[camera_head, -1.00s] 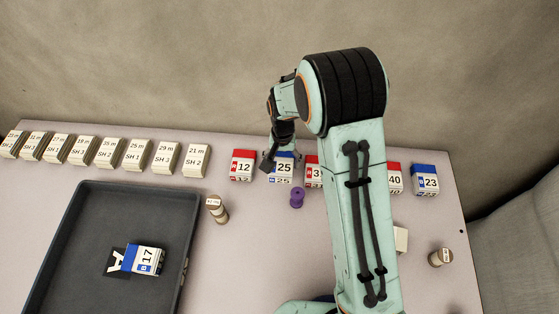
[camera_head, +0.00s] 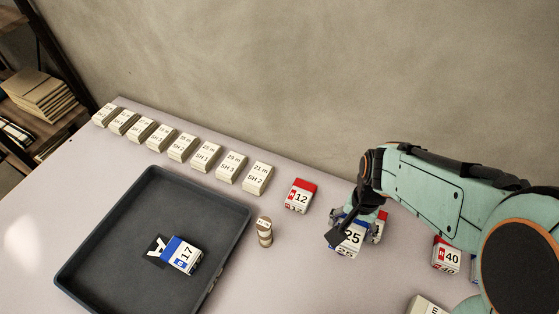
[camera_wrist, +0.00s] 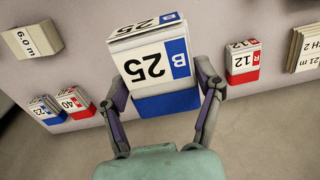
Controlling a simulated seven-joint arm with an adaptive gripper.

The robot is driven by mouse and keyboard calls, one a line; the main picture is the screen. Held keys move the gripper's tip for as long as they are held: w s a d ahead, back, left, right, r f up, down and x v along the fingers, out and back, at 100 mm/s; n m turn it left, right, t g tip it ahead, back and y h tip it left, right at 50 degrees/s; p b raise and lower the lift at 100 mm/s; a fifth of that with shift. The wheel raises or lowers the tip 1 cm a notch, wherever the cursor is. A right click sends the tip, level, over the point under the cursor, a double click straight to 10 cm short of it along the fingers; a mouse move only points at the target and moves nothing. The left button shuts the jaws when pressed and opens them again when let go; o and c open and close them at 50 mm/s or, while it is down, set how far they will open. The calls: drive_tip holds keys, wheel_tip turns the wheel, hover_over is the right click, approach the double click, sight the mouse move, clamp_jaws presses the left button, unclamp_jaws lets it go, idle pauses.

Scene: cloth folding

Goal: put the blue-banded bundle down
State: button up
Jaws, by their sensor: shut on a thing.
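The blue-banded bundle marked 25 (camera_wrist: 150,65) is between the two fingers of my gripper (camera_wrist: 165,90) in the wrist view. Its blue band faces the gripper's palm. In the head view the same bundle (camera_head: 351,242) hangs under my gripper (camera_head: 345,228), right of the red bundle 12. My gripper is shut on it. Another blue-banded bundle, marked 17 (camera_head: 183,256), lies in the dark tray (camera_head: 232,212) beside a black card with a white letter (camera_head: 157,250). Whether bundle 25 touches the table is hard to tell.
Red bundle 12 (camera_head: 300,196) stands left of my gripper, and red bundle 40 (camera_head: 446,255) stands to the right. A red-banded bundle (camera_head: 379,228) is partly hidden behind bundle 25. A cork-coloured spool (camera_head: 265,232) stands by the tray. Several cream bundles (camera_head: 205,156) line the back.

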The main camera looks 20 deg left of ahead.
drive_tip(key=s+a+r+n, duration=0.1)
drive_tip(key=a, duration=0.4)
drive_tip(key=s+a+n, duration=0.1)
drive_tip(key=a, duration=0.5)
drive_tip(key=s+a+r+n, duration=0.1)
drive_tip(key=s+a+n, duration=0.1)
drive_tip(key=a, duration=0.4)
drive_tip(key=shift+r, duration=0.35)
drive_tip(key=s+a+n, duration=0.5)
drive_tip(key=s+a, duration=0.6)
drive_tip(key=s, duration=0.6)
hover_over(149, 250)
wheel_tip(149, 250, down, 10)
drive_tip(key=shift+f, duration=1.45)
drive_tip(key=shift+f, duration=0.1)
